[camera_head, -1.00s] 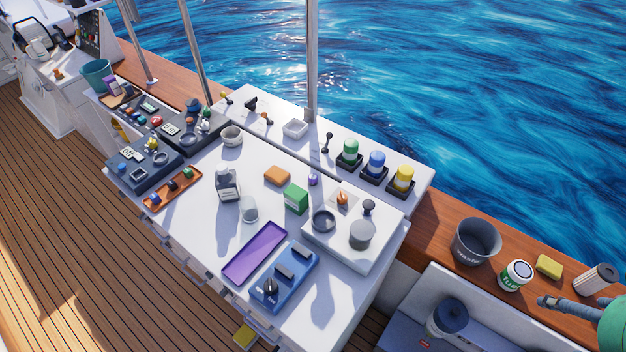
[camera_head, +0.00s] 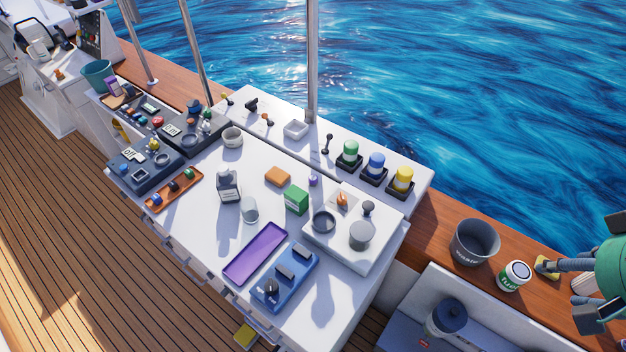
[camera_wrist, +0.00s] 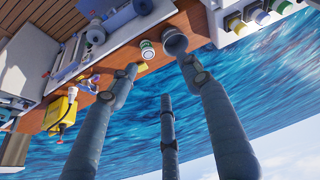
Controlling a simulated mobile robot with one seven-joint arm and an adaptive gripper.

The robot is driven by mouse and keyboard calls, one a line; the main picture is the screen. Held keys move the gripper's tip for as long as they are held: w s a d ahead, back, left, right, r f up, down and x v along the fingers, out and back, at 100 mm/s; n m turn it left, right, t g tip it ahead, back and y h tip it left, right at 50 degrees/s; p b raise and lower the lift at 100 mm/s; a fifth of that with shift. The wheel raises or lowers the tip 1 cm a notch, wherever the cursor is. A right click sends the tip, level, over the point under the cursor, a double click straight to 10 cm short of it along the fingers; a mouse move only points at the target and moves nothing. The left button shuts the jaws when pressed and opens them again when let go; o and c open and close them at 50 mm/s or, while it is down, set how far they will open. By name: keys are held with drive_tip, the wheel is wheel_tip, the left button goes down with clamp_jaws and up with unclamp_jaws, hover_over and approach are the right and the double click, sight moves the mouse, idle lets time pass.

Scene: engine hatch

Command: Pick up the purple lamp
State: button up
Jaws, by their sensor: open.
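A small purple thing (camera_head: 313,180), probably the purple lamp, stands on the white worktop behind the green box. It is too small to make out its shape well. I cannot make it out in the wrist view. My gripper (camera_head: 560,266) is at the far right of the head view, above the wooden rail and well away from the purple thing. In the wrist view its fingers (camera_wrist: 157,74) are spread apart with nothing between them.
A green box (camera_head: 296,200), an orange block (camera_head: 277,176) and a raised white panel (camera_head: 378,230) surround the purple thing. Green (camera_head: 350,153), blue (camera_head: 375,166) and yellow (camera_head: 402,180) capped items stand behind. A grey bucket (camera_head: 476,243) and a can (camera_head: 514,276) stand on the rail.

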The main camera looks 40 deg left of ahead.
drive_tip(key=w+a+n+g+p, duration=0.2)
drive_tip(key=w+a+n+p, duration=0.2)
drive_tip(key=w+a+n, duration=1.15)
drive_tip(key=n+g+p, duration=0.3)
drive_tip(key=n+p, duration=0.3)
drive_tip(key=n, duration=0.6)
hover_over(313, 178)
wheel_tip(313, 178, down, 28)
drive_tip(key=shift+a+f, duration=0.1)
drive_tip(key=shift+f, duration=0.1)
drive_tip(key=shift+f, duration=0.1)
drive_tip(key=shift+f, duration=4.15)
